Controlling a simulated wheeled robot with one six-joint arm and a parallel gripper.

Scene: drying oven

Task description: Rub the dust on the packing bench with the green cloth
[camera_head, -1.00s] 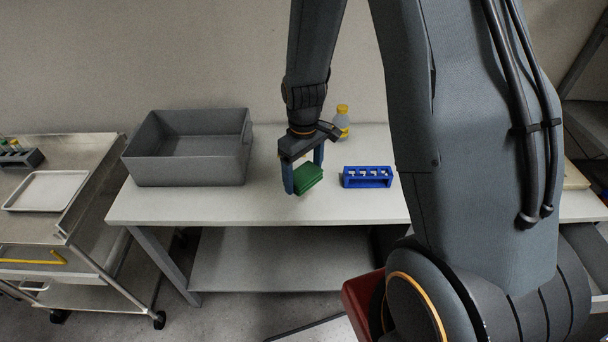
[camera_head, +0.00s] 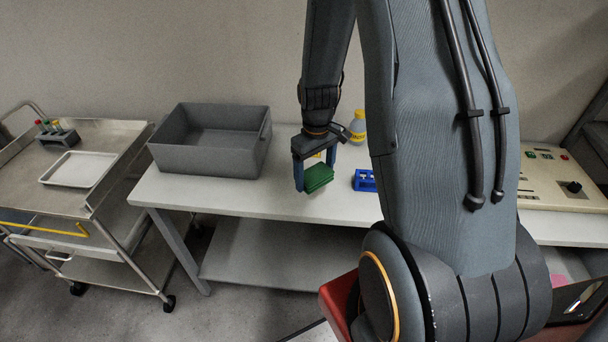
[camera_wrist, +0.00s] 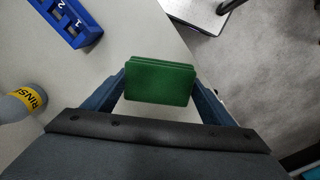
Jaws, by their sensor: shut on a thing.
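The green cloth (camera_head: 319,179) is a thick folded pad. My gripper (camera_head: 314,173) is shut on it, with one blue finger on each side. The cloth is low over the front part of the pale packing bench (camera_head: 240,196); I cannot tell whether it touches the top. In the wrist view the cloth (camera_wrist: 160,82) sits level between the fingertips, near the bench edge, with the bench top (camera_wrist: 125,40) to its left. I cannot make out any dust on the visible bench top.
A grey bin (camera_head: 205,160) stands left of my gripper. A blue numbered rack (camera_head: 364,181), partly hidden by my arm, and a yellow-labelled rinse bottle (camera_head: 357,128) are to its right. A steel cart (camera_head: 110,160) stands at left, a control box (camera_head: 555,180) at right.

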